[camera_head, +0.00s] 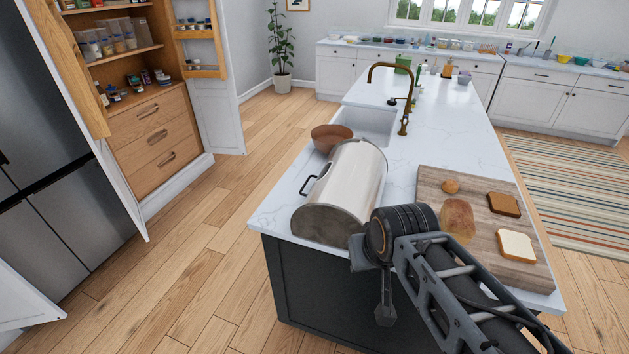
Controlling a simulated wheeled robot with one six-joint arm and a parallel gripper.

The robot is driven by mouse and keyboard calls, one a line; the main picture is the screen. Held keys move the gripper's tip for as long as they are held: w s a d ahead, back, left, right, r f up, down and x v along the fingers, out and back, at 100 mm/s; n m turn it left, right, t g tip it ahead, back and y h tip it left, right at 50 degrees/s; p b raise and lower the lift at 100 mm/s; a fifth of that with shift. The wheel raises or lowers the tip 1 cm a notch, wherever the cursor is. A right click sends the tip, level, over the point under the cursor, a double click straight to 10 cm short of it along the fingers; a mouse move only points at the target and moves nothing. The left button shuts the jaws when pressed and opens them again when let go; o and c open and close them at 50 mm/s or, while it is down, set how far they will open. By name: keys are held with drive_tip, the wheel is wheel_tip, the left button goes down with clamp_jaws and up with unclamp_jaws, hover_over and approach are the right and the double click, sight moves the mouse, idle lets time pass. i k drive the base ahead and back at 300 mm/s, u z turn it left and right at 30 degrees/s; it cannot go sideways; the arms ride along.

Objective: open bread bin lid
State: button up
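The bread bin (345,185) is a cream, shiny, rounded box with brownish-grey end faces. It lies on the white island counter near its left front corner. Its curved lid looks shut, and no opening shows from here. A black bar handle (308,185) sticks out on its left side. My gripper (385,300) is at the end of my arm, which reaches in from the lower right. It hangs in front of the island's near edge, right of and below the bin, apart from the handle. Its fingers are seen edge-on, so their opening cannot be told.
A brown bowl (331,137) stands behind the bin, near the sink (370,124) and brass tap (404,120). A wooden board (480,182) with bread lies to the right. The floor (205,235) left of the island is clear. An open pantry cupboard (150,125) stands farther left.

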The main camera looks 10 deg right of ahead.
sight(325, 187)
drive_tip(key=u, duration=0.05)
drive_tip(key=k, duration=0.6)
drive_tip(key=u, duration=0.65)
drive_tip(key=i, duration=0.7)
drive_tip(key=u, duration=0.55)
drive_tip(key=i, duration=1.4)
drive_tip(key=z, duration=0.45)
